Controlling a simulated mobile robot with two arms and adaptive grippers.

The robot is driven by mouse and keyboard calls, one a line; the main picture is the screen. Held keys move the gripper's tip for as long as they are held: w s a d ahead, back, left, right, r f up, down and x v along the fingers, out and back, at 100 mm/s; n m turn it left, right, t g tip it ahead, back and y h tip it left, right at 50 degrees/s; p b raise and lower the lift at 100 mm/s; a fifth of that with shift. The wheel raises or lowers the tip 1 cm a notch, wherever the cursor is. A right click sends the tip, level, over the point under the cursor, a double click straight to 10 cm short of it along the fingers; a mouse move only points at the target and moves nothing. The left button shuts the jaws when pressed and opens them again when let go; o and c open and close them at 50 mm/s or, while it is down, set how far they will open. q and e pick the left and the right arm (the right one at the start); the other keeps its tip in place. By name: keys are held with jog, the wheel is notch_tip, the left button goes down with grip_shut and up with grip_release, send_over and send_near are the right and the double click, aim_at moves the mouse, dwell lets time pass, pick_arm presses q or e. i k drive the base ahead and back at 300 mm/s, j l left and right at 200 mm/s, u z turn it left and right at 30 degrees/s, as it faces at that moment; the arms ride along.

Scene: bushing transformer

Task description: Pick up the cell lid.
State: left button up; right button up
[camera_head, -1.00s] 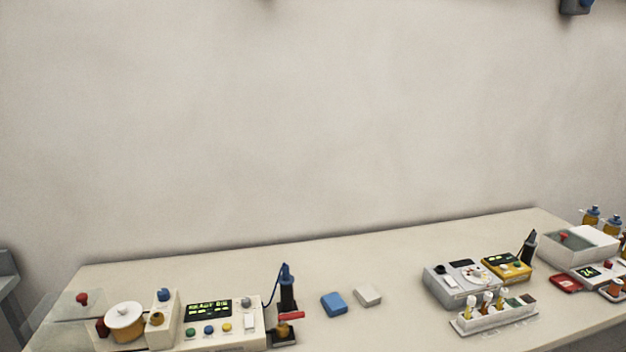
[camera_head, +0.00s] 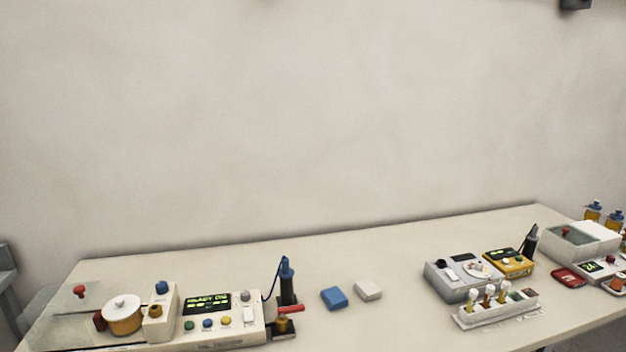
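A round white lid with a small knob (camera_head: 122,301) sits on an orange-yellow round cell (camera_head: 124,322) at the left of the bench; it seems to be the cell lid. The cell stands beside a cream instrument (camera_head: 222,318) with a green display and coloured buttons. A clear panel with a red knob (camera_head: 79,291) lies just left of the cell. Neither of my grippers shows clearly, so their distance from the lid cannot be told.
A blue block (camera_head: 334,298) and a white block (camera_head: 368,289) lie mid-bench. A grey instrument (camera_head: 456,280), a yellow meter (camera_head: 508,262) and a white vial rack (camera_head: 496,309) stand on the right. The bench (camera_head: 330,257) is clear behind the blocks. A dark, unclear object (camera_head: 575,4) is at the top edge.

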aim_at(120, 308)
jog(key=u, duration=1.4)
jog(key=l+z, duration=0.15)
jog(key=l, duration=0.55)
